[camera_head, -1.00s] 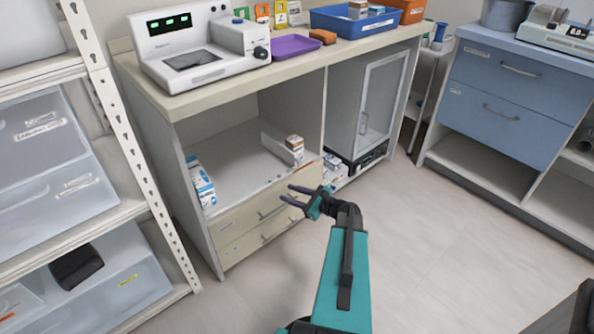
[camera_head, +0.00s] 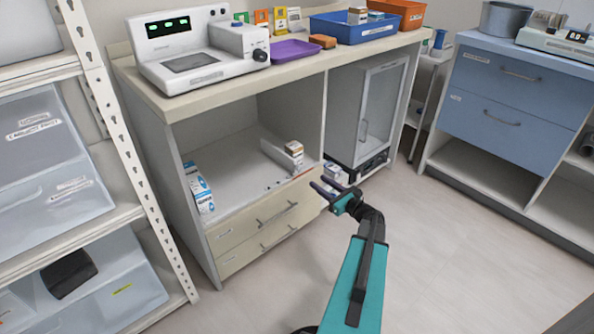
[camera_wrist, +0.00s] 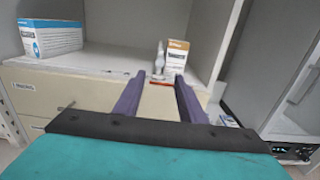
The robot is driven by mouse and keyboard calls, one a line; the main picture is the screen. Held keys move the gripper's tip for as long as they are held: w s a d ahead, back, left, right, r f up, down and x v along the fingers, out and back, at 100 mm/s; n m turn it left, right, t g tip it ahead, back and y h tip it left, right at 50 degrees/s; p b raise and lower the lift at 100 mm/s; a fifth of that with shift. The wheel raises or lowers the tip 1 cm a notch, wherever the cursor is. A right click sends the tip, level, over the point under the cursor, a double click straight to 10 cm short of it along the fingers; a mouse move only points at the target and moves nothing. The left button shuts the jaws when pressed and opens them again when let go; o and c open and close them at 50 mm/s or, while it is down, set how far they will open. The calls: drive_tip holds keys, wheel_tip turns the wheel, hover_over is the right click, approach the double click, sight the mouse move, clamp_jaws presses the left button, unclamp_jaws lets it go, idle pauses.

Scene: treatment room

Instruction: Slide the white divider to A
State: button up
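The white divider (camera_head: 277,153) stands upright on the open shelf (camera_head: 228,165) of the beige cabinet, towards its right side. It also shows nearly end-on in the wrist view (camera_wrist: 160,58). Small marks (camera_head: 279,183) run along the shelf's front edge; I cannot read an A among them. A red mark (camera_wrist: 160,84) shows on that edge in the wrist view. My gripper (camera_head: 317,183) is open and empty, in front of the cabinet and apart from the divider. In the wrist view the divider appears between the fingertips (camera_wrist: 161,77), farther away.
A white-and-orange box (camera_head: 295,150) stands just right of the divider. A blue-and-white box (camera_head: 199,187) stands at the shelf's left end. The shelf between is bare. Cabinet side panels (camera_head: 314,120) bound the opening; drawers (camera_head: 263,221) lie below. The floor (camera_head: 450,240) is clear.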

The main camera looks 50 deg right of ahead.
sight(299, 169)
drive_tip(key=w+b, duration=0.1)
drive_tip(key=w, duration=0.3)
drive_tip(key=w+b, duration=0.1)
drive_tip(key=w, duration=0.3)
drive_tip(key=w+d+b, duration=0.1)
drive_tip(key=w, duration=0.4)
drive_tip(key=shift+w, duration=0.1)
clamp_jaws()
drive_tip(key=shift+a, duration=0.25)
drive_tip(key=shift+d, duration=0.1)
